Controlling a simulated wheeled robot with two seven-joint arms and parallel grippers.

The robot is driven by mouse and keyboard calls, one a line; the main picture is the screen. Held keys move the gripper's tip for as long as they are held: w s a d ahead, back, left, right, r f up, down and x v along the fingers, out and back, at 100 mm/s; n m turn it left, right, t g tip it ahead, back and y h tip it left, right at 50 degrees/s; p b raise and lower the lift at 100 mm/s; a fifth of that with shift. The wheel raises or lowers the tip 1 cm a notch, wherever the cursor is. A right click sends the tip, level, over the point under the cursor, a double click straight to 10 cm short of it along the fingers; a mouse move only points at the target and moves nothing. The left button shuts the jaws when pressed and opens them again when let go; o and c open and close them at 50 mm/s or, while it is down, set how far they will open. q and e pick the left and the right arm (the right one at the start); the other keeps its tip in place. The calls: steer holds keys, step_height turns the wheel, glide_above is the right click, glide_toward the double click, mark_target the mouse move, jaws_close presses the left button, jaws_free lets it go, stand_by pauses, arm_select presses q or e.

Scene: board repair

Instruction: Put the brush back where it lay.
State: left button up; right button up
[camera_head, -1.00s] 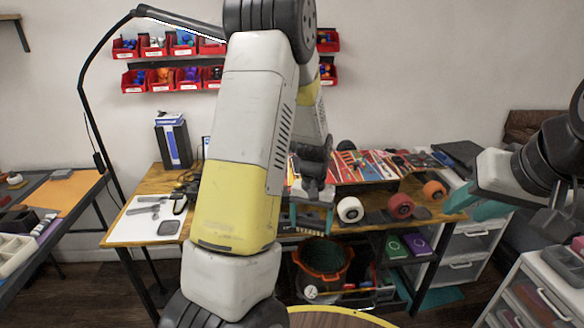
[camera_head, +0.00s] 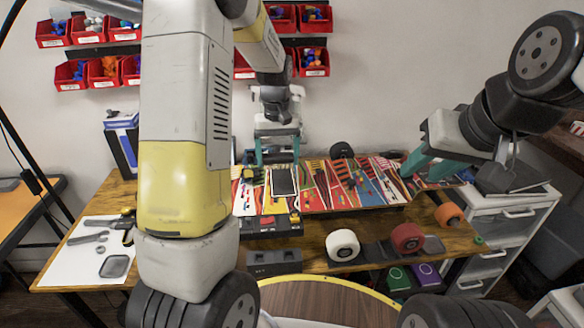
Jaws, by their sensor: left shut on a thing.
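My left gripper (camera_head: 278,158) hangs pointing down over the colourful tool boards at the back of the wooden bench, its teal fingers apart. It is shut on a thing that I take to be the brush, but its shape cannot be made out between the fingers. A dark flat pad with a pale rim (camera_head: 283,182) lies just below the fingers, and a black and yellow item (camera_head: 252,175) is beside it on the left. My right gripper (camera_head: 424,160) is open and looks empty, above the right end of the boards.
A white mat (camera_head: 75,258) with tools lies left. Red bins (camera_head: 313,62) hang on the wall. My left arm hides part of the bench.

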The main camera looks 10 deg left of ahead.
mark_target(280, 191)
arm_select(q)
steer(key=shift+w+f, duration=0.25)
steer(key=shift+w, duration=0.05)
step_height(280, 191, down, 9)
steer(key=shift+f, duration=0.1)
steer(key=shift+f, duration=0.1)
steer(key=o, duration=1.5)
steer(key=shift+o, duration=0.2)
